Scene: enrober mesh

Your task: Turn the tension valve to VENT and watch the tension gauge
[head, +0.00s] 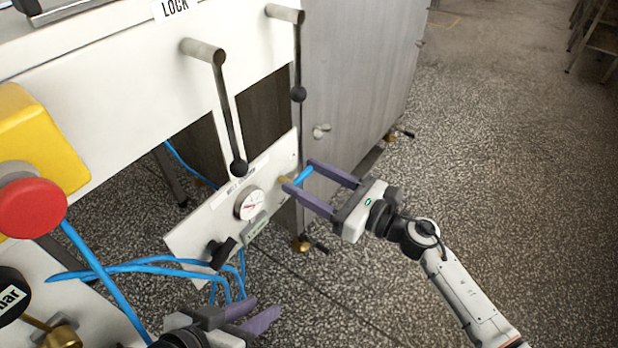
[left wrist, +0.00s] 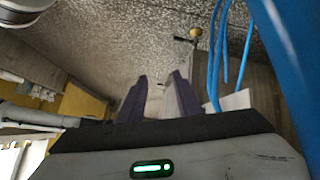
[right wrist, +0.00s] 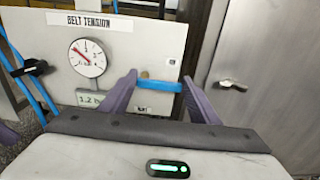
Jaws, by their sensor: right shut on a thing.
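The tension valve's blue handle (head: 303,175) lies sideways by its brass stem on the panel marked BELT TENSION (right wrist: 100,22). My right gripper (head: 325,186) is shut on the handle (right wrist: 160,85), with a finger at each end of it. The small print by the valve is too small to read. The tension gauge (head: 249,204) is a round white dial, clear in the right wrist view (right wrist: 87,57); its red needle points to the upper left. A small display (right wrist: 91,98) below it reads about 1.2. My left gripper (head: 252,316) is open and empty, low in the head view.
A black knob (head: 221,252) sits at the panel's lower left. Blue hoses (head: 150,266) hang between my left gripper and the panel. Two levers with black balls (head: 238,168) hang above. A red button (head: 32,206) is at far left.

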